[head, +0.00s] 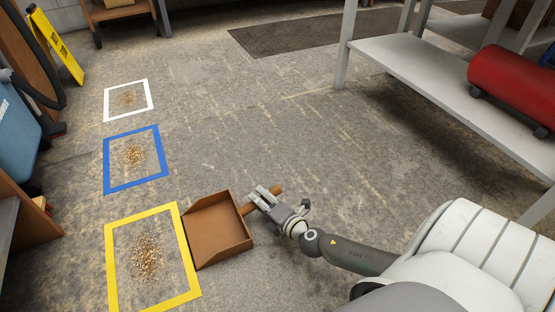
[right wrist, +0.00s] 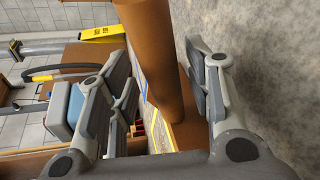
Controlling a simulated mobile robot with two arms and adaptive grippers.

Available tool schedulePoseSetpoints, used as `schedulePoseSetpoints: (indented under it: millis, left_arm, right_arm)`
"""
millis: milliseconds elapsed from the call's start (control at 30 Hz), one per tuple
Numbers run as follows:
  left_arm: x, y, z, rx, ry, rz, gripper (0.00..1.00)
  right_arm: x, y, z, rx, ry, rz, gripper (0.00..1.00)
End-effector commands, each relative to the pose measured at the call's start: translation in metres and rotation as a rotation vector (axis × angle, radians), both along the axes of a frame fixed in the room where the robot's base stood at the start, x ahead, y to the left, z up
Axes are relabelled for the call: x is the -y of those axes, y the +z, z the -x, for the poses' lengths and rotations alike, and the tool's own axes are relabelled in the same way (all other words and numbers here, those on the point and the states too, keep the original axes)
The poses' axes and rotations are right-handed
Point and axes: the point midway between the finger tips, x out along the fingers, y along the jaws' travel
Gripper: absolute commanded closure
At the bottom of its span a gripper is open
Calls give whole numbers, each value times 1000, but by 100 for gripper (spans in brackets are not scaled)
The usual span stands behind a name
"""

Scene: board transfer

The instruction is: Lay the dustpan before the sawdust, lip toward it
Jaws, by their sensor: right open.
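The brown dustpan (head: 220,232) lies on the floor at the right edge of the yellow-taped square (head: 187,250). Its open lip faces left, toward the sawdust pile (head: 147,258) inside that square. Its handle (head: 277,191) points right, toward my arm. My right gripper (head: 262,197) is at the handle with its jaws open. In the right wrist view the handle (right wrist: 150,60) runs between the two spread fingers, with a gap visible on each side. Whether a finger touches it lightly, I cannot tell. My left gripper is not in view.
A blue-taped square (head: 108,174) and a white-taped square (head: 106,105) with sawdust lie farther back. A grey shelf (head: 420,62) with a red tank (head: 508,82) stands at right. A yellow sign (head: 57,46) stands at far left. The middle floor is clear.

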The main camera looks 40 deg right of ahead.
Motion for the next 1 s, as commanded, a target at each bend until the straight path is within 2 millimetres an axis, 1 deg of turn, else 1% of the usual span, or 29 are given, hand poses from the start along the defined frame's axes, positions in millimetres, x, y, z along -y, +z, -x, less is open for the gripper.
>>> schedulePoseSetpoints:
  millis: [33,100,400,600,800,1000]
  left_arm:
    - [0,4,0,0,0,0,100]
    - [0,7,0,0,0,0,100]
    - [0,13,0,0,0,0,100]
    - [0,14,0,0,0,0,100]
    - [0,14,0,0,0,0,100]
    - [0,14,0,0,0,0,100]
  right_arm:
    - [-1,2,9,-4,0,-1,54]
    - [-1,6,20,-3,0,0,54]
    - [-1,19,67,-3,-1,-1,54]
    - [-1,25,91,-1,0,0,54]
    - [-1,30,103,0,-1,0,54]
    - [-1,31,105,1,-1,0,54]
